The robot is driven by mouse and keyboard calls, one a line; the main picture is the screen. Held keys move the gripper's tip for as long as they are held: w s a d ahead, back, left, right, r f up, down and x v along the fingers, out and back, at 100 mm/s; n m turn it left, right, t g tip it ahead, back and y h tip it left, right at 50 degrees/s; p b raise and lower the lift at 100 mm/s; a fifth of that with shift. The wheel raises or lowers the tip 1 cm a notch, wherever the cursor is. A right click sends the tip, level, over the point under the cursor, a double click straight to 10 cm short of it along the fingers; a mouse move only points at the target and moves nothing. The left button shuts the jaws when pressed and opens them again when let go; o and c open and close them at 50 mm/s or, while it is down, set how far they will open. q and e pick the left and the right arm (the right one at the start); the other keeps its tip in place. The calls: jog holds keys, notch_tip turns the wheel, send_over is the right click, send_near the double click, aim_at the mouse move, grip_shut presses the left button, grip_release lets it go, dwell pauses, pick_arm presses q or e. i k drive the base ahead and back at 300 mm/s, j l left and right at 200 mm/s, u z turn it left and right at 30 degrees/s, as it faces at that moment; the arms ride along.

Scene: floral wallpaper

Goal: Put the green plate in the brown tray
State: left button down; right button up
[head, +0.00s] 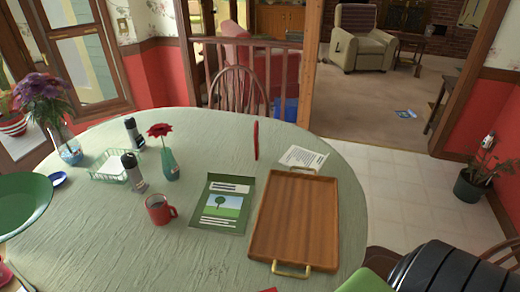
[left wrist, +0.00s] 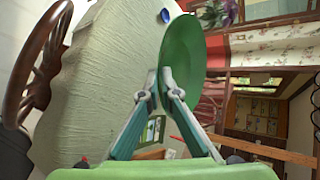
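The green plate (head: 22,205) is at the left edge of the head view, tilted and partly cut off. It also shows in the left wrist view (left wrist: 190,55), standing out from between the fingertips. My left gripper (left wrist: 159,80) is shut on the plate's rim; I cannot make out its fingers in the head view. The brown tray (head: 305,218) lies empty on the right side of the table, with brass handles at both ends. A dark arm link of mine and a green part (head: 365,283) are at the lower right; my right gripper's fingers are hidden.
On the round, cloth-covered table (head: 190,250) stand a red mug (head: 160,209), a rose vase (head: 169,165), two dark-topped bottles, a green basket (head: 108,164) and a flower vase (head: 66,148). A green booklet (head: 222,205) lies close left of the tray. The front middle is clear.

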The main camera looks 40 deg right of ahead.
aim_at(296, 236)
jog(key=i+j+z, duration=0.1)
jog(key=z, duration=0.4)
jog(key=j+z, duration=0.15)
jog(key=z, duration=1.55)
jog(key=i+j, duration=0.05)
jog(key=j, duration=0.05)
